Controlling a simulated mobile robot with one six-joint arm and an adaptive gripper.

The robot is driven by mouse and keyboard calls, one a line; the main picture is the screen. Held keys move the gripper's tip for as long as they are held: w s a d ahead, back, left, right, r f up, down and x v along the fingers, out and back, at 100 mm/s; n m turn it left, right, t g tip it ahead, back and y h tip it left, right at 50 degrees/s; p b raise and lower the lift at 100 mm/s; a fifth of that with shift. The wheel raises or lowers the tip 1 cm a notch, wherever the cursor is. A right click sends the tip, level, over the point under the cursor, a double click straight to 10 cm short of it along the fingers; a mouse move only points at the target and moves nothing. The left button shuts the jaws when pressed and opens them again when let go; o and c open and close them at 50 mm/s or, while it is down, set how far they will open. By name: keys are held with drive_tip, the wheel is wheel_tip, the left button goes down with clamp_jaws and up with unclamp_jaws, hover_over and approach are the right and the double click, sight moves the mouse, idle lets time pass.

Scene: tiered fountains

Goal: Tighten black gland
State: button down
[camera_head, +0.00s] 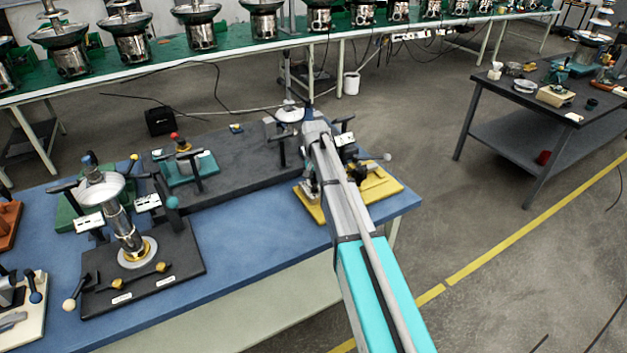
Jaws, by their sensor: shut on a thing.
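My arm reaches up the middle of the view to a fixture on a yellow base plate (383,187) at the right end of the blue table. My gripper (309,188) is low beside this fixture, mostly hidden by my own arm. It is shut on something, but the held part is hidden. I cannot make out the black gland; my arm covers the middle of the fixture. A bar with a grey knob (387,157) sticks out to the right of the fixture.
On the blue table (235,290), a black-based fixture (185,265) with a metal column and a teal fixture (187,168) stand to the left. A long green bench (240,45) with several bowl feeders runs behind. A dark table (500,105) is at right, with open floor between.

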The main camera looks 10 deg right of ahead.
drive_tip(key=shift+s, duration=0.2)
drive_tip(key=c, duration=0.5)
unclamp_jaws()
drive_tip(key=shift+c, duration=0.2)
drive_tip(key=shift+o, duration=0.7)
drive_tip(key=shift+w, duration=0.15)
drive_tip(key=s+r+n+p, duration=0.2)
drive_tip(key=s, duration=1.2)
drive_tip(key=s+r+n+p, duration=0.2)
drive_tip(key=s, duration=1.3)
drive_tip(key=shift+a+r+n+p, duration=0.15)
drive_tip(key=shift+r+n+p, duration=0.15)
drive_tip(key=shift+r+p, duration=0.1)
drive_tip(key=shift+s, duration=0.1)
